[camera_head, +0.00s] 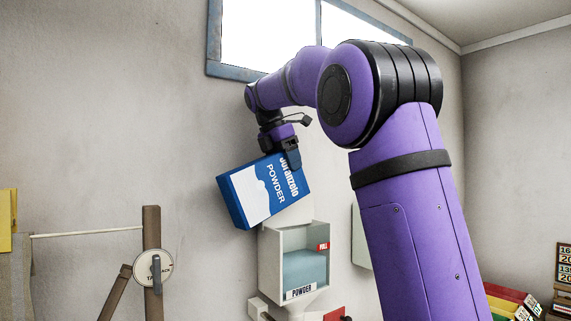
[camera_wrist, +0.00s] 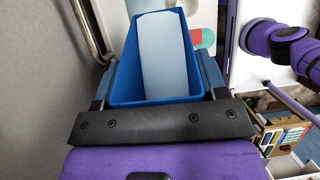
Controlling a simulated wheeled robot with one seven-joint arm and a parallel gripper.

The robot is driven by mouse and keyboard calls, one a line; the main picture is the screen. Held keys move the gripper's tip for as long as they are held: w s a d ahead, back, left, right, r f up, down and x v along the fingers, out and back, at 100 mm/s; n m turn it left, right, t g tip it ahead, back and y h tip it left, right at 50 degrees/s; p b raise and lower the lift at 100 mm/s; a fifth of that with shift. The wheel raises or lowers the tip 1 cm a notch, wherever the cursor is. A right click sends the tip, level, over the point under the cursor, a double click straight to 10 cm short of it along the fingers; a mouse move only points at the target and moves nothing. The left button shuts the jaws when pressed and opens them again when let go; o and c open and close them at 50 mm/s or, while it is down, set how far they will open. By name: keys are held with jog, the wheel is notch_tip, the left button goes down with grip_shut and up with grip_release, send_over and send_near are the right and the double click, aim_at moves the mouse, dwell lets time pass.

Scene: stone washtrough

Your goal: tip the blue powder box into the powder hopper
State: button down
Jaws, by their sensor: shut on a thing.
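The blue powder box (camera_head: 243,198), with a white panel and the word POWDER, hangs tilted in the middle of the head view. My gripper (camera_head: 290,157) is shut on its upper right part. In the wrist view the blue box (camera_wrist: 127,82) sits between the fingers, with a pale surface inside its blue walls. The powder hopper (camera_head: 266,262) is an open pale bin on the wall, labelled POWDER, with a red FULL tag near its rim. Blue-grey shows inside it. The box is above the hopper and slightly left, apart from it. I see no powder falling.
A wooden post (camera_head: 152,225) with a round dial (camera_head: 154,268) and a thin rod stands at left. A blue-framed window (camera_head: 214,42) is above. Shelves with coloured goods (camera_head: 512,300) are at lower right. The wall left of the box is clear.

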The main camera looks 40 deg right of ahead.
jog(key=shift+d+f, duration=0.15)
jog(key=shift+f, duration=0.05)
jog(key=shift+d+f+y, duration=0.25)
jog(key=shift+f+y, duration=0.2)
jog(key=shift+y, duration=0.05)
jog(key=shift+d+f, duration=0.15)
jog(key=shift+f, duration=0.05)
dwell(1.2)
jog(key=shift+d+f+y, duration=0.3)
jog(key=shift+f+y, duration=0.3)
jog(key=shift+y, duration=0.1)
jog(key=shift+d+f, duration=0.1)
jog(key=shift+f, duration=0.05)
dwell(0.9)
jog(key=shift+d+f+y, duration=0.35)
jog(key=shift+f+y, duration=0.15)
jog(key=shift+f, duration=0.15)
